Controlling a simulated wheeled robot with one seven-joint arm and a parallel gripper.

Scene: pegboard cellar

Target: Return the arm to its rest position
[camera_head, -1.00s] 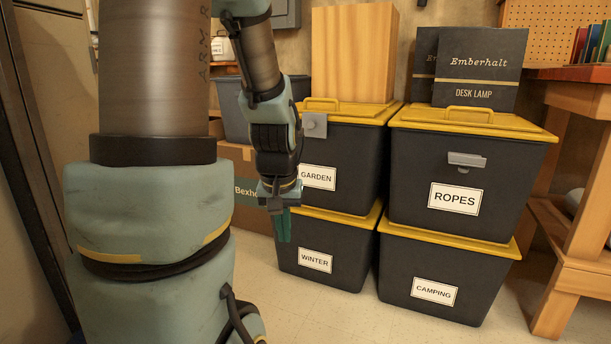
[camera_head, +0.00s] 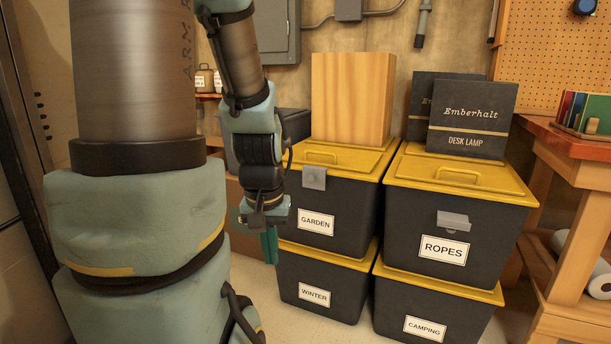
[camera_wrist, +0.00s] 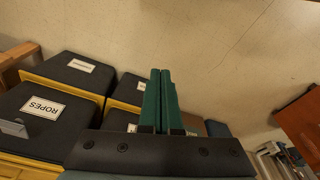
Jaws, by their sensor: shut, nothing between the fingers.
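My gripper (camera_head: 270,245) hangs down at the end of my arm, left of the stacked bins in the head view. Its two green fingers also show in the wrist view (camera_wrist: 160,100), side by side and shut with nothing held. Past the fingers in the wrist view is bare floor (camera_wrist: 210,45). My arm is bent, with the forearm hanging beside the GARDEN bin (camera_head: 338,215); the head view does not show clearly whether it touches the bin.
The GARDEN bin stands on the WINTER bin (camera_head: 345,285). The ROPES bin (camera_head: 490,232) stands on the CAMPING bin (camera_head: 460,318). A wooden block (camera_head: 350,100) and dark Desk Lamp boxes (camera_head: 475,120) sit on the lids. A wooden workbench (camera_head: 575,145) is at right.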

